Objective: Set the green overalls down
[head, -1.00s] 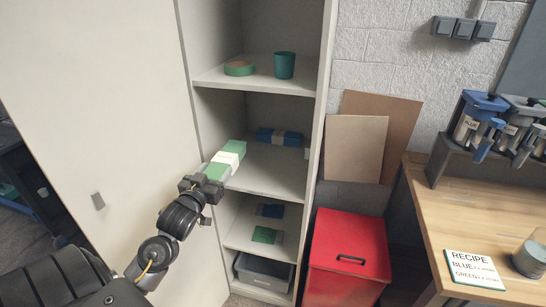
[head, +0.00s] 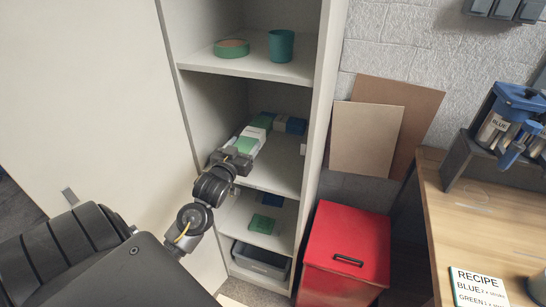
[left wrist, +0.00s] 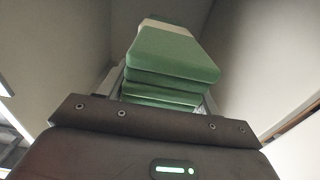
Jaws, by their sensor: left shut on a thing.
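The green overalls (head: 246,145) are a folded bundle with a white band. My left gripper (head: 238,154) is shut on the near end of the bundle, and the bundle reaches into the cabinet's second shelf bay. In the left wrist view the folded green layers (left wrist: 173,58) stick out ahead of the gripper, with part of the white band showing at the far end. I cannot tell whether the bundle touches the shelf (head: 280,174). My right gripper is out of view.
The upper shelf (head: 255,65) holds a green roll (head: 231,48) and a teal cup (head: 280,46). Lower down are a blue and a green flat item (head: 264,224) and a grey bin (head: 260,259). A red lidded box (head: 345,250) stands right of the cabinet.

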